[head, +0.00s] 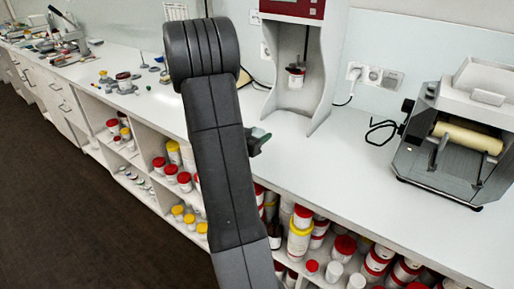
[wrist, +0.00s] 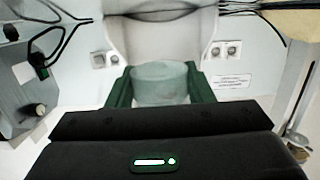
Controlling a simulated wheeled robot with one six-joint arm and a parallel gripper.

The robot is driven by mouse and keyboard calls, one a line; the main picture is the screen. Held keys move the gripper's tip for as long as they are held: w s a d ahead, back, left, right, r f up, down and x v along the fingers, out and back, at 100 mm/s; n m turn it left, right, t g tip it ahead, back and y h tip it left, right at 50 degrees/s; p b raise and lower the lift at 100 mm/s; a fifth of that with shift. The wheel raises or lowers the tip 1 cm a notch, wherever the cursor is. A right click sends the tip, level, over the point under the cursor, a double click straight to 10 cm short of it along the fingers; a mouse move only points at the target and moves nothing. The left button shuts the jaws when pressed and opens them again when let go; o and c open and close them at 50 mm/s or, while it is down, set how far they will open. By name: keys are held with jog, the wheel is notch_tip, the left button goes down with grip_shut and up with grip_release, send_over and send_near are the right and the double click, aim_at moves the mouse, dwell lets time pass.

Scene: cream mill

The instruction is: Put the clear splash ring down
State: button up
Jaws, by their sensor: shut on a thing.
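The clear splash ring (wrist: 160,84) is a pale, see-through short cylinder in the wrist view. My gripper (wrist: 160,72) is shut on it, with one green finger on each side. In the head view only a dark green bit of my gripper (head: 259,139) shows past my arm, over the white bench (head: 345,150). The ring is hidden there behind my arm. I cannot tell its height above the bench.
A grey roller mill (head: 450,140) is at right. Small items (head: 123,82) lie at left. Shelves below hold several jars (head: 300,235). Bench between mixer and mill is mostly clear.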

notch_tip(320, 180, down, 5)
jog(key=shift+f, duration=0.15)
jog(key=shift+f, duration=0.15)
jog(key=shift+s+f+b, duration=0.25)
jog(key=shift+f+b, duration=0.35)
jog(key=shift+b, duration=0.05)
jog(key=o, duration=1)
jog(key=shift+s+f, duration=0.1)
jog(key=shift+f, duration=0.1)
jog(key=shift+r, duration=0.1)
jog(key=shift+r+p, duration=0.65)
jog(key=shift+p, duration=0.05)
jog(key=b+v, duration=0.1)
jog(key=v, duration=1)
jog(key=shift+s+a+r, duration=0.1)
jog(key=shift+a+r, duration=0.15)
jog(key=shift+a, duration=0.05)
